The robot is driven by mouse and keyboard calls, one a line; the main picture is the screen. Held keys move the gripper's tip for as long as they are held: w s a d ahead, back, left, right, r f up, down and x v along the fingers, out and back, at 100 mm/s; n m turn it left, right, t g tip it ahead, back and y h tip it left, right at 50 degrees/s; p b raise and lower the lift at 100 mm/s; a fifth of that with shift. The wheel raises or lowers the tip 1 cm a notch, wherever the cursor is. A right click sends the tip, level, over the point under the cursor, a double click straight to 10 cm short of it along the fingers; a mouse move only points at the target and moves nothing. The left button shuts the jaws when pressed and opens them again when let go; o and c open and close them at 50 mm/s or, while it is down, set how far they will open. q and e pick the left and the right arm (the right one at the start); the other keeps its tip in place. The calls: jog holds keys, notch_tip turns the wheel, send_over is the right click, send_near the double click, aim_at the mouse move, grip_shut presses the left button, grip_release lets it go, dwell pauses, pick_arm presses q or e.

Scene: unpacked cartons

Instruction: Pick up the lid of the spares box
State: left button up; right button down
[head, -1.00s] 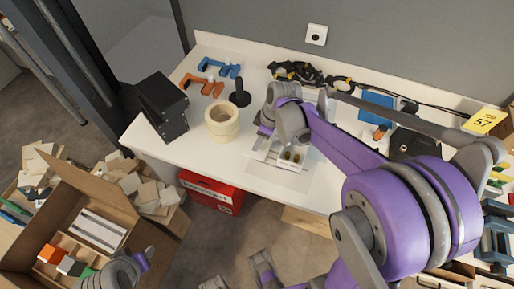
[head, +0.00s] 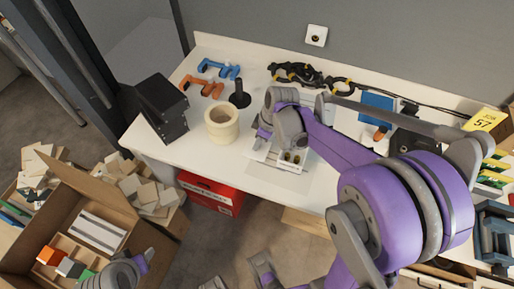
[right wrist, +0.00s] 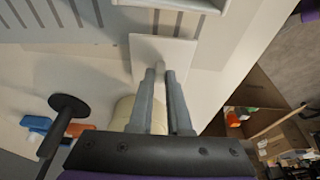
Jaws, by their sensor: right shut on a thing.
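My right gripper (right wrist: 166,75) is shut in the right wrist view. A flat pale square piece, which looks like the lid of the spares box (right wrist: 158,52), is at its fingertips. In the head view my right gripper (head: 262,142) is over the white table, and its own wrist hides its fingertips. My left gripper is not clearly seen; only grey and purple arm parts show at the bottom.
A cream tape roll (head: 222,124), a black stand (head: 240,95) and a black bin (head: 163,106) stand left of my right gripper. Orange (head: 201,86) and blue (head: 219,69) clamps lie behind. An open carton (head: 90,222) and a red box (head: 209,194) are below the table.

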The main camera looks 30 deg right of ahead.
jog(key=shift+r, duration=0.1)
pick_arm(q)
jog(key=shift+w+r+p, duration=0.1)
jog(key=shift+r+p, duration=0.7)
jog(key=shift+r, duration=0.05)
pick_arm(e)
notch_tip(320, 180, up, 10)
pick_arm(q)
jog(key=shift+r, duration=0.1)
